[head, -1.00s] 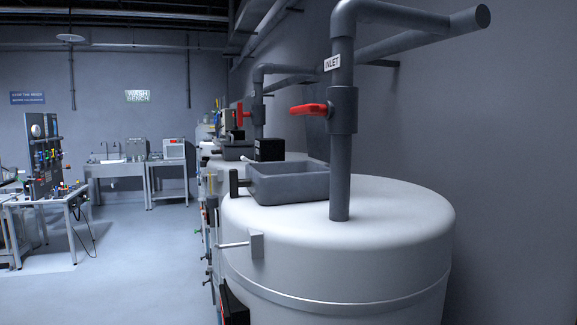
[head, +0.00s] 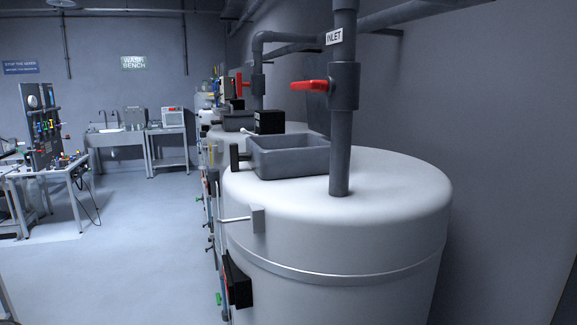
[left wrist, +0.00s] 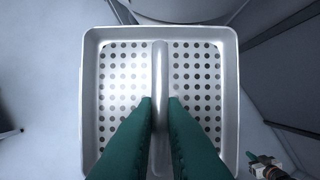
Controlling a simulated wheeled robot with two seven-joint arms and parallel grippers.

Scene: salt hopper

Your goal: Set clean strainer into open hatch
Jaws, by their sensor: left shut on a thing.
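The strainer (left wrist: 125,78) is a square metal pan with a perforated floor, a raised rim and a bar handle (left wrist: 160,65) across its middle. My left gripper (left wrist: 160,100) has green fingers shut on this handle, one on each side. The pan looks empty and clean. In the head view, an open grey rectangular hatch (head: 290,158) stands on top of the nearest white tank (head: 340,235). Its floor is mostly hidden by its walls. Neither gripper nor the strainer shows in the head view.
An inlet pipe (head: 341,160) with a red valve handle (head: 309,86) rises just right of the hatch. A black box (head: 269,121) is behind the hatch. More tanks line the wall beyond. A wash bench (head: 118,140) stands far back; the floor (head: 140,235) at left is open.

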